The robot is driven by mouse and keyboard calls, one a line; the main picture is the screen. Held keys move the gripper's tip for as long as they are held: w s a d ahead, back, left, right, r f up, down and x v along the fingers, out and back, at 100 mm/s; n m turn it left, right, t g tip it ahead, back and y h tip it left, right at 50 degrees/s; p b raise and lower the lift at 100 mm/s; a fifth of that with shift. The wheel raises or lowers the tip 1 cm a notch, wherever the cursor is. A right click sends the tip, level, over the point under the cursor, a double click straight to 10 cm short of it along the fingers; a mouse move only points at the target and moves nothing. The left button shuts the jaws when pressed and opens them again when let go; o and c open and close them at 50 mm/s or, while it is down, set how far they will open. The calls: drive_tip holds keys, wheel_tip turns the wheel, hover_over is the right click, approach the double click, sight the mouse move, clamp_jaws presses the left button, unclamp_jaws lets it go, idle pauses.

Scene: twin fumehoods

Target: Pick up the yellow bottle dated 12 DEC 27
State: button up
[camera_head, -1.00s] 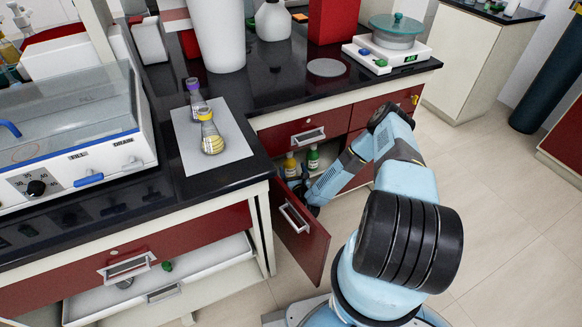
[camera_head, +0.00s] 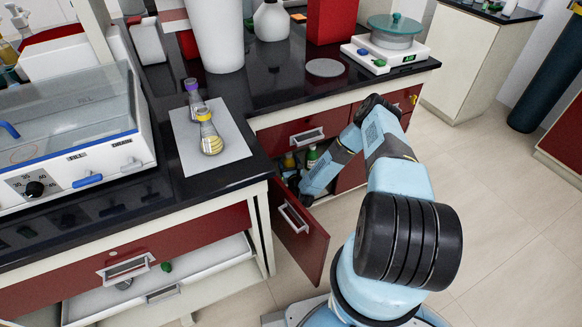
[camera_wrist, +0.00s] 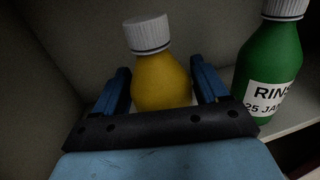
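In the wrist view a yellow bottle (camera_wrist: 163,78) with a white ribbed cap stands between the two blue fingers of my gripper (camera_wrist: 162,88). The fingers are spread on either side of it, with narrow gaps seen. The bottle's lower part and any date label are hidden behind my gripper body, so its date cannot be read. In the head view only the top of the yellow bottle (camera_head: 289,161) shows inside the open cupboard under the bench. My gripper is mostly hidden there behind the arm and door.
A green bottle (camera_wrist: 268,70) with a white cap stands close to the right, its label partly reading "RIN" and "25 JA". The cupboard walls are close at the left and behind. The open red door (camera_head: 300,232) stands beside my arm. Two flasks (camera_head: 208,135) stand above on the bench.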

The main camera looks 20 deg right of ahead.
drive_tip(key=c, duration=0.9)
drive_tip(key=shift+o, duration=0.2)
